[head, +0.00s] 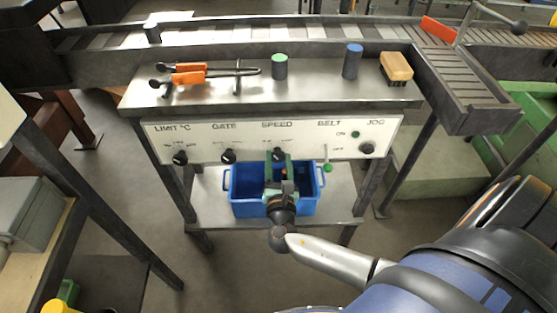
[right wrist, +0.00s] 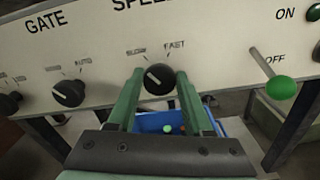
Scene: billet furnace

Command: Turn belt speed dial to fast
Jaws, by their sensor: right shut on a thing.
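The belt speed dial (head: 278,154) is a round black knob under SPEED on the white control panel (head: 205,147). In the right wrist view the speed dial (right wrist: 159,79) has a white pointer line tilted up and left, on the SLOW side; FAST is printed at upper right. My right gripper (head: 278,160) is at the dial. In the right wrist view its green fingers (right wrist: 160,85) stand on the left and right of the knob, shut on it. The finger contact itself is partly hidden. My left gripper is not in view.
The gate knob (right wrist: 68,93) is left of the dial, and the belt lever with a green ball (right wrist: 281,88) is to the right. A blue crate (head: 245,206) sits on the shelf below.

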